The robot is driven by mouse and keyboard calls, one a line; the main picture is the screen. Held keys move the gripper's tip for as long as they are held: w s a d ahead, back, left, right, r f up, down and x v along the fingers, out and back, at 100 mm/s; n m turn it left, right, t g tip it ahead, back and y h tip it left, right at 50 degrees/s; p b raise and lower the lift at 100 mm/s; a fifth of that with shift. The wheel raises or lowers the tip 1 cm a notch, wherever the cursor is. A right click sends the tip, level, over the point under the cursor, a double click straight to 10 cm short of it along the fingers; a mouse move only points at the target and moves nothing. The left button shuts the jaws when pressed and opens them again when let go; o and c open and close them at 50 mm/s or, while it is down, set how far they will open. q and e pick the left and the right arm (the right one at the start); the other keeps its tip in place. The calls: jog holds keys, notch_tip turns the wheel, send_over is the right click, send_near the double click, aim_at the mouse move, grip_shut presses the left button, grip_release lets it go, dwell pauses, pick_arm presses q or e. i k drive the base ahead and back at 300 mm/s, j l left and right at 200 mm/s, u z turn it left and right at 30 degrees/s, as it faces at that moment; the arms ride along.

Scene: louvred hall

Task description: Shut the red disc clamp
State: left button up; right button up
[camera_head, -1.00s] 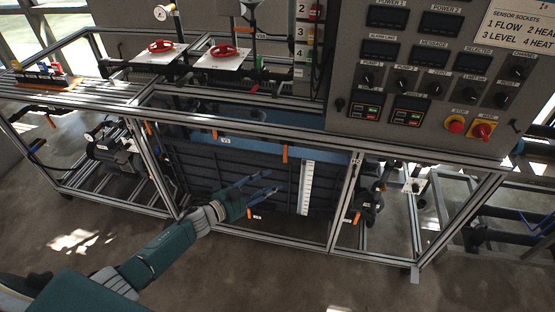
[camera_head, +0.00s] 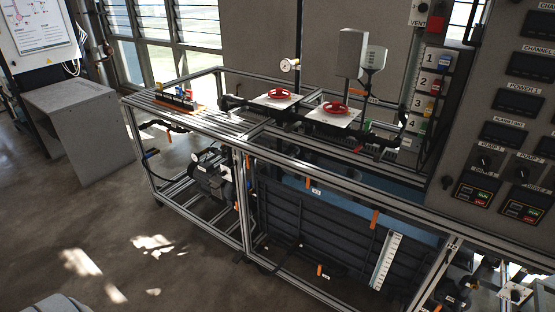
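Two red round handwheels sit on white plates on top of the framed bench: the left red handwheel (camera_head: 280,94) and the right red handwheel (camera_head: 335,107). A small red part (camera_head: 358,150) shows low on the dark pipework in front of the right plate. I cannot tell which of these red parts, if any, is the red disc clamp, nor whether it is open or shut. Neither of my grippers is in view.
The metal-framed bench (camera_head: 290,152) holds a dark blue-topped tank (camera_head: 330,235). A grey control panel (camera_head: 500,130) stands at the right. The floor (camera_head: 110,235) in front of the bench's left half is clear.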

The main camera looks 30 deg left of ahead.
aim_at(359, 147)
jog(key=i+l+u, duration=0.1)
jog(key=u, duration=0.25)
jog(key=i+l+u, duration=0.1)
jog(key=u, duration=0.3)
jog(key=i+l+u, duration=0.2)
jog(key=u, duration=0.15)
